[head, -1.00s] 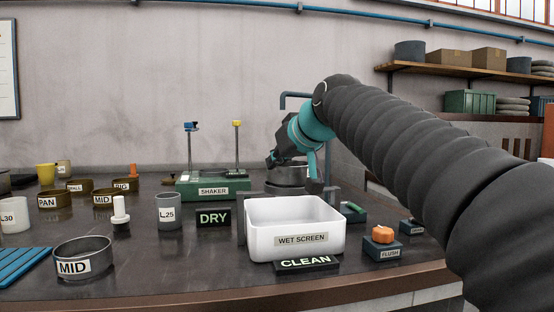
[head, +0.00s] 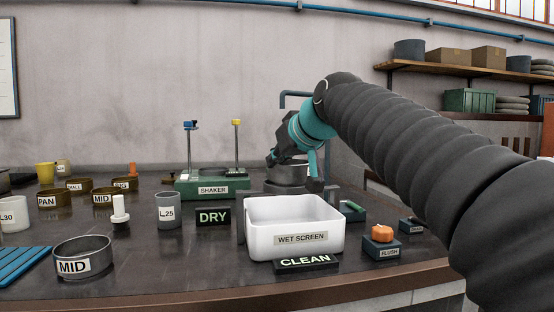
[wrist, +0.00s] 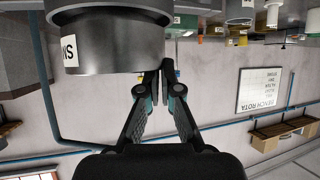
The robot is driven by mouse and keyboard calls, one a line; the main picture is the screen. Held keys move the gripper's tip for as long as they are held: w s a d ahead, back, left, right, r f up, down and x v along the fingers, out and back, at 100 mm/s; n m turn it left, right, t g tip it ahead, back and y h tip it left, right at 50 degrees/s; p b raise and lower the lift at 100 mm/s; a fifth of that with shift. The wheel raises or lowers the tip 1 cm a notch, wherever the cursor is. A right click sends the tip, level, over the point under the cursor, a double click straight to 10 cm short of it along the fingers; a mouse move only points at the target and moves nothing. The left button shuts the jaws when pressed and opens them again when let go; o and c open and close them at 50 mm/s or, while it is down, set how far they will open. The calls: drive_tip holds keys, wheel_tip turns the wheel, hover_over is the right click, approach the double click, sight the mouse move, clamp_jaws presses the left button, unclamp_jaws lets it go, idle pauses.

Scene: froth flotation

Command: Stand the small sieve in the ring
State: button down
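The small sieve is a grey round metal ring with a white label, partly cut off, in the wrist view (wrist: 112,42). In the head view it shows behind the white tub, partly under my arm (head: 288,174). My gripper (wrist: 164,68) has its fingers close together at the sieve's wall and appears shut on it. The fingertips are partly hidden in the head view. A low brown ring labelled SMALL (head: 78,185) stands at the back left; which ring the task means, I cannot tell.
The white WET SCREEN tub (head: 335,240) stands in front of the sieve, with a CLEAN sign (head: 306,262) before it. The green SHAKER (head: 213,187) is to the left. A grey MID sieve (head: 83,258) sits front left. A FLUSH button (head: 381,243) is on the right.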

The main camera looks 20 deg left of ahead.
drive_tip(key=shift+f+b, duration=0.3)
drive_tip(key=shift+f, duration=0.2)
idle(0.8)
drive_tip(key=c, duration=1.2)
unclamp_jaws()
drive_tip(key=shift+c, duration=0.2)
drive_tip(key=v, duration=1.2)
drive_tip(key=s+d+f+m+h, duration=0.2)
drive_tip(key=d+f+m+h, duration=0.1)
drive_tip(key=d+f, duration=0.55)
drive_tip(key=s+d+f+m+h, duration=0.2)
drive_tip(key=s+d+f, duration=0.1)
drive_tip(key=d+f, duration=0.55)
drive_tip(key=s+d+f+m+h, duration=0.1)
drive_tip(key=s+d+f, duration=0.3)
drive_tip(key=f, duration=0.4)
drive_tip(key=s+d+f+m+g+h, duration=0.1)
drive_tip(key=s+d+f+m, duration=0.1)
drive_tip(key=s+d+f, duration=0.3)
drive_tip(key=s+d+f+m+g+h, duration=0.1)
drive_tip(key=s+d+f, duration=0.3)
drive_tip(key=f, duration=0.7)
drive_tip(key=shift+s+f+m+h, duration=0.15)
drive_tip(key=shift+s+m+h, duration=0.25)
drive_tip(key=shift+s+h, duration=0.25)
